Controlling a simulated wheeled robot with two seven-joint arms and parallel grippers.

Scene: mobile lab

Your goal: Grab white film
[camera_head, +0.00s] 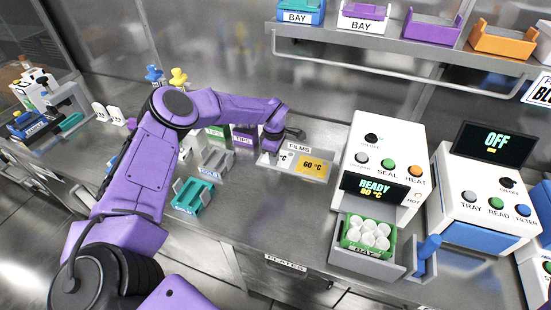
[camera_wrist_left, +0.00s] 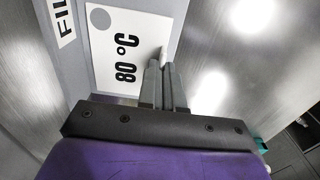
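The white film (camera_head: 281,163) lies in the left part of the grey films tray (camera_head: 318,179), beside a yellow film (camera_head: 312,166) marked 60 °C. In the left wrist view the white film (camera_wrist_left: 116,58) shows a black 80 °C mark and a grey dot. My left gripper (camera_head: 272,149) is down at the white film, partly covering it in the head view. In the left wrist view its fingers (camera_wrist_left: 163,72) are close together at the film's edge, with a small pale tab between their tips. My right gripper is not in view.
A white sealer (camera_head: 383,150) reading READY stands to the right, its open drawer holding a green rack (camera_head: 368,236) of white-capped tubes. A teal holder (camera_head: 187,196) and grey stands are left of the tray. A shelf (camera_head: 400,50) with bays hangs above.

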